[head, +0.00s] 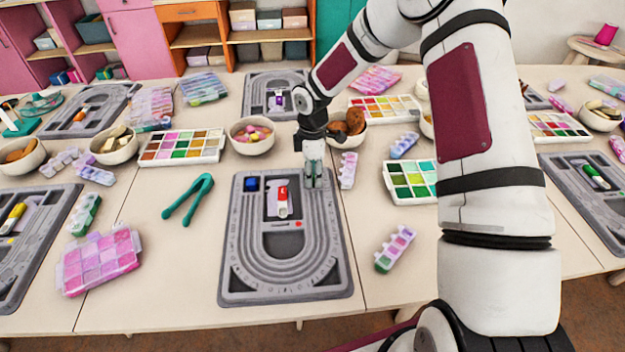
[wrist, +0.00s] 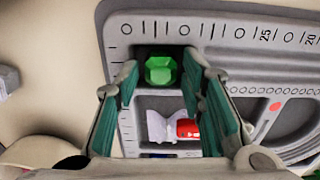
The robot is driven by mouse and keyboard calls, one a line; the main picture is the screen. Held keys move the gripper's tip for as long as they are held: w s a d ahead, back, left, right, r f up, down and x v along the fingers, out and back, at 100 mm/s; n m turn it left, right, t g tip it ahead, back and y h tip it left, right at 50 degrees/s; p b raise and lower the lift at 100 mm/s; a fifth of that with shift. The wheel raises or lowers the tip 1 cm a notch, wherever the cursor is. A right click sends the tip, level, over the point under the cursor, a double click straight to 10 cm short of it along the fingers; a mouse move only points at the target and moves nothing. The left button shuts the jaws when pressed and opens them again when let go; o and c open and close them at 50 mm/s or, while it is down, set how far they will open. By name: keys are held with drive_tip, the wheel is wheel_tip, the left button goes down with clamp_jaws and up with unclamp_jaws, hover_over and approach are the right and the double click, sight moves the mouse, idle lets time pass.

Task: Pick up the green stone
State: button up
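The green stone (wrist: 160,71) is a faceted bright green block in a corner compartment of the grey bead board (head: 240,275). In the wrist view it lies between and beyond the fingertips of my gripper (wrist: 159,78), with a gap on either side. My gripper is open, with its green-lined fingers pointing down at the stone. In the head view my gripper (head: 316,178) is over the board's far right corner and hides the stone.
A blue stone (head: 252,184) sits in the board's far left corner. A red and white tube (head: 282,200) lies in the middle compartment. Teal tweezers (head: 188,200) lie left of the board. A pink and white bead box (head: 348,170) stands close right of my gripper.

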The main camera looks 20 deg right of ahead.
drive_tip(key=shift+o, duration=0.4)
drive_tip(key=shift+s+f, duration=0.2)
drive_tip(key=shift+f, duration=0.25)
